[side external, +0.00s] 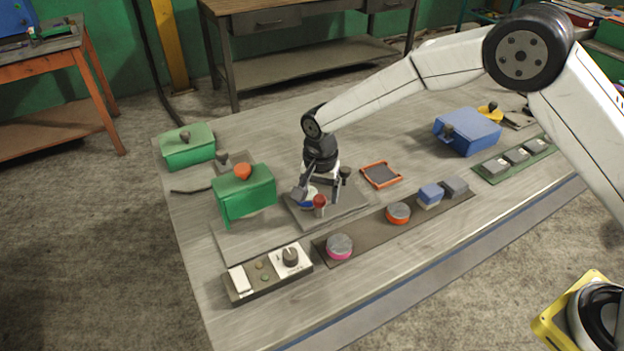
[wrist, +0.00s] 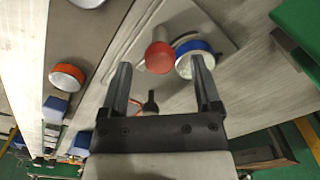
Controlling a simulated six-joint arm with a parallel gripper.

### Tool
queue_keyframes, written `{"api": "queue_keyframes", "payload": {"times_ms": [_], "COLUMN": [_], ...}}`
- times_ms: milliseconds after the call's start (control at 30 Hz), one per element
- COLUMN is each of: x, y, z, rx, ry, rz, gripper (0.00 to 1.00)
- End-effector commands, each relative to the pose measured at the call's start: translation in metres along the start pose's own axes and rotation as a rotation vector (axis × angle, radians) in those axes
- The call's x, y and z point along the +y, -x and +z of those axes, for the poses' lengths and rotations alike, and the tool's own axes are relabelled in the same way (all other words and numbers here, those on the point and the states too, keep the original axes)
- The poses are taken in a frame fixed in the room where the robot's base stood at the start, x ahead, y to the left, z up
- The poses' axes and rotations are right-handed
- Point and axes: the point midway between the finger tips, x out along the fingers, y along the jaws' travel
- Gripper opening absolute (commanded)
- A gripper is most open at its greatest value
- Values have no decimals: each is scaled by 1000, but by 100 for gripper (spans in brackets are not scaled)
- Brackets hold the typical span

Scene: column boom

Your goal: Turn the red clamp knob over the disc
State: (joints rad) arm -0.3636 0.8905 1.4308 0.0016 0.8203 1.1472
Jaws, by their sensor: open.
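The red clamp knob (side external: 319,201) stands on a short post on a grey plate (side external: 350,214). In the wrist view the red knob (wrist: 160,57) lies between the lines of my two fingers. A disc with a blue rim and pale face (wrist: 193,46) is just right of the knob there, partly covered by one finger. In the side view the disc (side external: 307,198) is mostly hidden behind the fingers and knob. My gripper (side external: 318,196) points down, open and empty, with a finger to either side of the knob. I cannot tell whether a finger touches the disc.
A green box-like fixture (side external: 245,195) with an orange knob stands left of the plate. A dark strip (side external: 372,225) with discs and blocks runs in front. A switch box (side external: 267,274) sits at front left. A black knob (side external: 345,172) rises close behind my gripper.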

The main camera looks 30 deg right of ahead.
Motion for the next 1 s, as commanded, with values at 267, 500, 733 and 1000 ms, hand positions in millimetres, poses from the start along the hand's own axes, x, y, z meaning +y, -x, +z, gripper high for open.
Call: {"api": "queue_keyframes", "payload": {"times_ms": [267,500,733,1000], "x": [0,0,0,0], "y": [-10,-10,-10,-10], "z": [0,0,0,0], "rx": [0,0,1,1], "ry": [0,0,0,16], "rz": [-1,-1,-2,-2], "gripper": [81,62,0,0]}}
